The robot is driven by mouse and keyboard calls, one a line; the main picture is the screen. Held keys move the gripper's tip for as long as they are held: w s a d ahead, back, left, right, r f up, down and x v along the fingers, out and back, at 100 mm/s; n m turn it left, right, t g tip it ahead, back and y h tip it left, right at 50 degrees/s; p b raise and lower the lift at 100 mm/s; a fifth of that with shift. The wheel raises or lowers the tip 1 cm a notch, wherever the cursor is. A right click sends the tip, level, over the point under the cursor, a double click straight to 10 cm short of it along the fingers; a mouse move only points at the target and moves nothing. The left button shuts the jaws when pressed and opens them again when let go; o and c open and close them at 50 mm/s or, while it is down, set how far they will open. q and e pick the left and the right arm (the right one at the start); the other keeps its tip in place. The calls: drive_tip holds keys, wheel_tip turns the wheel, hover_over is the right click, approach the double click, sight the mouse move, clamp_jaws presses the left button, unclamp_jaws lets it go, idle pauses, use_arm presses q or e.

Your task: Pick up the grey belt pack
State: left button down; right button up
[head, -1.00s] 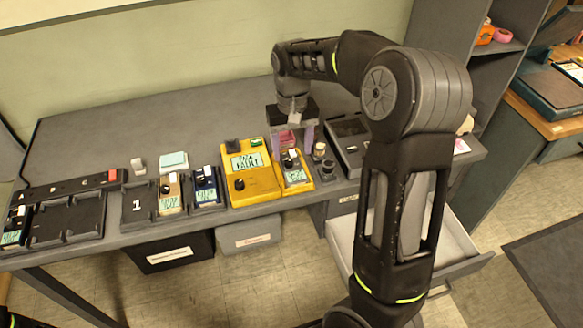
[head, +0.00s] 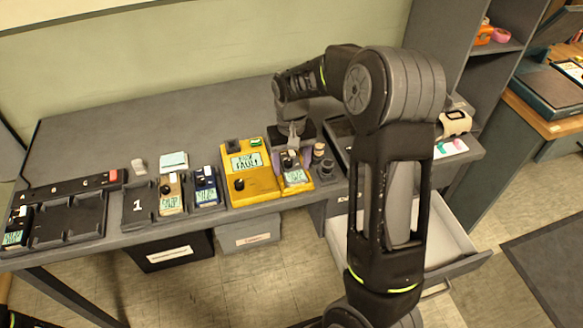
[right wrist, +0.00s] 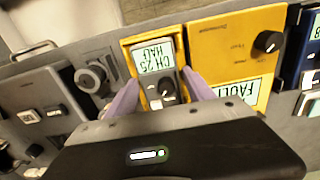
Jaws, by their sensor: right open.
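The grey belt pack (head: 294,176), with a lit screen and a black knob, sits in a yellow cradle beside the yellow tester (head: 249,172). My right gripper (head: 294,158) is open above the cradle. In the right wrist view its two purple fingers (right wrist: 160,88) stand on either side of the pack's knob end, with no clear grip on it. The depth of the fingertips against the pack is hard to tell.
A tan pack (head: 171,193) and a blue pack (head: 206,187) stand left of the tester. Dark round knobs (head: 326,168) are close on the cradle's right. An open drawer (head: 452,245) juts out below the bench. The bench's back left is clear.

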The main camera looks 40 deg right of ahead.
idle(0.4)
drive_tip(key=c, duration=1.3)
drive_tip(key=shift+r, duration=0.15)
wheel_tip(320, 180, up, 10)
drive_tip(key=shift+f+b, duration=0.1)
drive_tip(key=shift+b, duration=0.2)
